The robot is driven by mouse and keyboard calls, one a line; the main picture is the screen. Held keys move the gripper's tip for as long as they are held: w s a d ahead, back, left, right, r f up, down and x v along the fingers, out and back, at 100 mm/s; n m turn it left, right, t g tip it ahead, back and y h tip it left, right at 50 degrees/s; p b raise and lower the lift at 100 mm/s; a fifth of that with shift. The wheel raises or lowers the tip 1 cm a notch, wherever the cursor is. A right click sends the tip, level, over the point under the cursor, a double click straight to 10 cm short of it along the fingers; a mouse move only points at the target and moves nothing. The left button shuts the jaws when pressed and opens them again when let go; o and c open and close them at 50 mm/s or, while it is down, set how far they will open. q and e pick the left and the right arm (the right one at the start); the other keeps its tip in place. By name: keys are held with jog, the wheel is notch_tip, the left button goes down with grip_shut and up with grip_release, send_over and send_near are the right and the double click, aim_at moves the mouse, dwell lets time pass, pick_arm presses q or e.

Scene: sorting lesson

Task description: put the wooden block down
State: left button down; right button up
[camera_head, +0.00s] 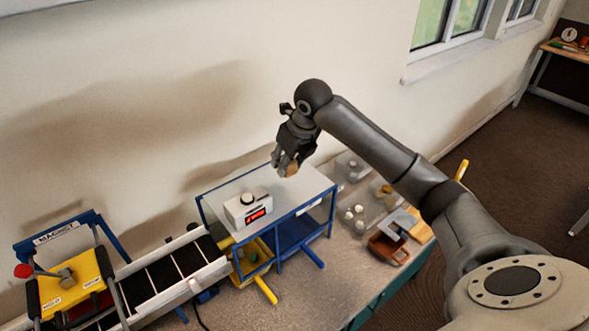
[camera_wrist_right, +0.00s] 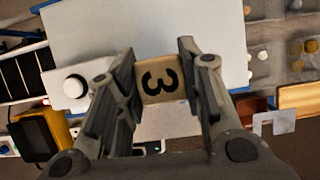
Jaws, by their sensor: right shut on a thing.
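My right gripper (camera_head: 288,163) is shut on a wooden block (camera_head: 291,170) above the grey top plate (camera_head: 308,186) of a blue-framed stand. In the right wrist view the block (camera_wrist_right: 161,78) shows a black number 3 and sits between the two fingers of the gripper (camera_wrist_right: 159,66). The pale plate (camera_wrist_right: 95,28) lies beneath it, and the gap looks small but its size is hard to tell. My left gripper is not in view.
A white box with a red display (camera_head: 248,208) stands on the plate, left of the gripper. Yellow (camera_head: 254,262) and blue (camera_head: 297,230) bins sit under the plate. A conveyor (camera_head: 165,275) and a yellow magnet unit (camera_head: 72,283) are at left. Clear trays and a brown box (camera_head: 388,248) are at right.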

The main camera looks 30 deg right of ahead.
jog(key=d+f, duration=0.1)
jog(key=w+f, duration=0.1)
jog(key=d+f+p, duration=0.1)
jog(key=f, duration=0.1)
jog(key=shift+w+d, duration=0.15)
jog(key=shift+d, duration=0.15)
jog(key=f+p, duration=0.2)
jog(key=shift+w+d+f, duration=0.1)
jog(key=shift+d+f, duration=0.2)
jog(key=shift+f, duration=0.75)
jog(key=o, duration=0.9)
jog(key=shift+o, duration=0.2)
